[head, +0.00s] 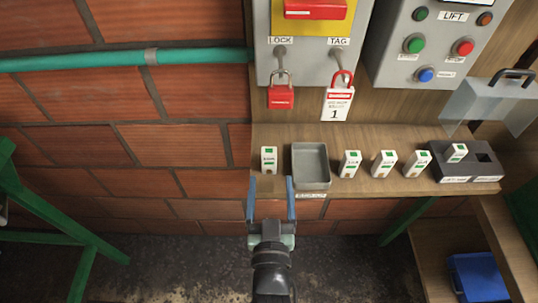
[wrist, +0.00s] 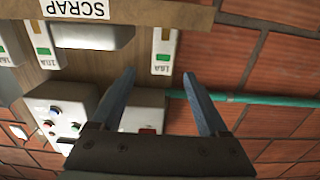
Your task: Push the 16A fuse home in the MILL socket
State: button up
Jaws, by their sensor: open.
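My gripper (head: 270,181) is open and empty, with its blue fingers at the shelf's front edge. A white fuse with a green mark (head: 268,159) stands on the shelf just beyond the fingertips; its rating is too small to read surely. In the wrist view this fuse (wrist: 163,52) appears above and roughly between the fingertips (wrist: 158,75), apart from them. Three similar fuses stand right of the tray, the nearest being one fuse (head: 349,164). The dark socket block (head: 437,163) at the shelf's right end holds a tilted fuse (head: 456,152) in its left socket. Its right socket (head: 483,158) looks empty.
A grey tray (head: 311,184) labelled scrap stands right of the leftmost fuse. A red padlock (head: 280,97) and a tag (head: 337,104) hang above. A clear cover (head: 490,105) is above the socket block. The lift panel (head: 435,45) is upper right.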

aim_at(269, 160)
jog(key=shift+w+a+r+p, duration=0.1)
jog(key=shift+w+p, duration=0.2)
jog(key=shift+w, duration=1.75)
jog(key=shift+w+a+p, duration=0.1)
jog(key=shift+w+p, duration=0.15)
jog(key=shift+w, duration=1.8)
grip_shut()
